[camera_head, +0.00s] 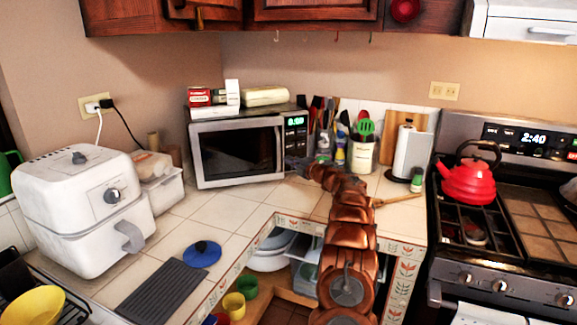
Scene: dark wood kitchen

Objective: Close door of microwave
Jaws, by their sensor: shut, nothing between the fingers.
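The microwave (296,146) stands in the back corner of the tiled counter, with a green lit display at its upper right. Its door (238,151) has a silver frame and a dark window. The door lies flush or nearly flush with the front; I cannot tell whether a small gap is left. My gripper (292,163) is small and dark at the end of my copper arm. It is shut and empty, close to the lower right of the microwave front by the door's right edge. Whether it touches is unclear.
Boxes and a wrapped roll (265,96) lie on the microwave. Utensil holders (362,155) and a paper towel roll (411,152) stand right of it. A white air fryer (84,208) is at left, a red kettle (468,185) on the stove. Counter before the microwave is mostly clear.

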